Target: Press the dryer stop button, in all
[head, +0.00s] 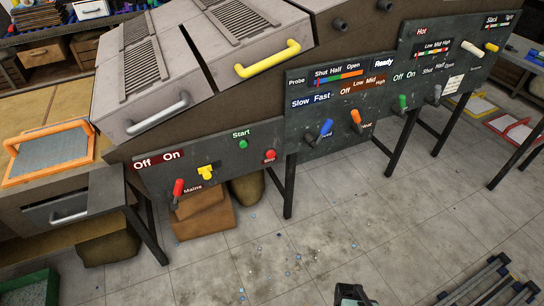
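The red stop button (269,155) stands out from the dark lower-left control panel (225,170), under the dryer with sloping lids. Its label is partly covered and hard to read. A green button (243,144) marked Start is up and to its left. A dark end piece, which looks like my gripper (355,296), shows at the bottom edge, well below and to the right of the red button and apart from it. Most of it is cut off, so I cannot tell whether its fingers are open or shut.
A red Mains lever (178,188) and a yellow knob (206,172) are left of the buttons. Blue (326,127) and orange (356,117) levers jut out to the right. Cardboard boxes (203,218) sit below the panel. Floor (300,240) before the panel is open, with small scattered tiles.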

